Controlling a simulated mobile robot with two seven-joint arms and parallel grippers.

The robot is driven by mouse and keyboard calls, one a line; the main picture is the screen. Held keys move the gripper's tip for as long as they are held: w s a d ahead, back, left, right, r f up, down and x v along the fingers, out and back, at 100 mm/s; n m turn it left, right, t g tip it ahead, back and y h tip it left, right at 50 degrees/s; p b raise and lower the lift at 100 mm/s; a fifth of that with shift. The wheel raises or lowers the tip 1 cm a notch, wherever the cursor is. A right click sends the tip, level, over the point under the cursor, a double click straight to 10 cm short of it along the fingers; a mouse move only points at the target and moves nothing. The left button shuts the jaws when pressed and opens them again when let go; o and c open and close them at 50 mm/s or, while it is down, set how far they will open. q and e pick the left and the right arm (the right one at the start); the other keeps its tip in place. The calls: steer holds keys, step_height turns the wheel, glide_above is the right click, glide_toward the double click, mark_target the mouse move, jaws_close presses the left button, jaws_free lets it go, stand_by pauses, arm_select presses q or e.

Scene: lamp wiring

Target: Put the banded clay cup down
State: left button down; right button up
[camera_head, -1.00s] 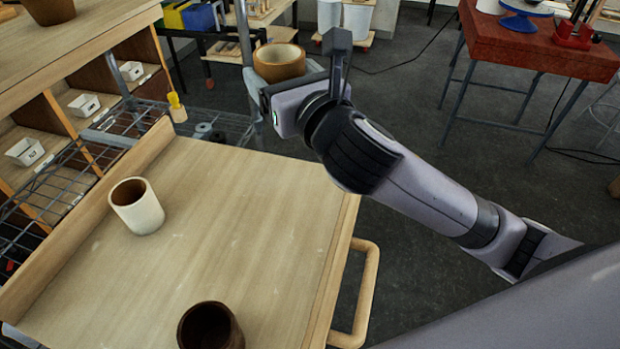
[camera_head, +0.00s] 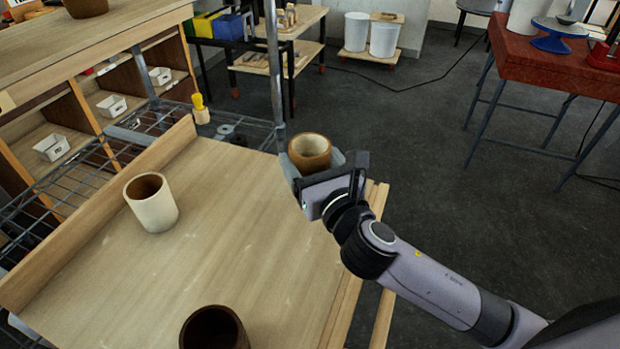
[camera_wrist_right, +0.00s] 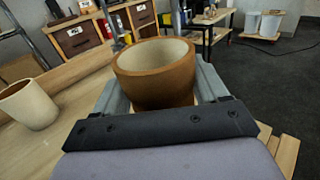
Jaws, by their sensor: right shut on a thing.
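My right gripper (camera_head: 313,163) is shut on the clay cup (camera_head: 310,147), an orange-brown cup with a pale inside. The cup looks upright, at the far right corner of the wooden table (camera_head: 250,230). In the right wrist view the same cup (camera_wrist_right: 155,78) sits between the two grey fingers. Its underside is hidden behind the gripper, so I cannot tell whether it touches the table. My left gripper is not in view.
A cream cup (camera_head: 151,203) stands on the table's left part, and a dark brown cup (camera_head: 214,330) stands near the front. The tabletop between them and the held cup is clear. A metal post (camera_head: 274,70) rises just behind the far corner.

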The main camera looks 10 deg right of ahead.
steer(key=shift+f+b, duration=0.45)
steer(key=shift+f, duration=1.35)
steer(key=shift+f, duration=0.1)
steer(key=shift+f, duration=0.15)
steer(key=o, duration=1.3)
steer(key=shift+c, duration=0.2)
steer(key=shift+r, duration=0.2)
steer(key=s, duration=0.3)
steer(key=s+d, duration=0.1)
steer(key=s, duration=0.2)
steer(key=s+d, duration=0.1)
steer(key=s, duration=0.3)
steer(key=shift+s+f+b, duration=0.1)
steer(key=shift+b, duration=0.25)
steer(key=shift+s+d, duration=0.15)
steer(key=shift+s, duration=0.65)
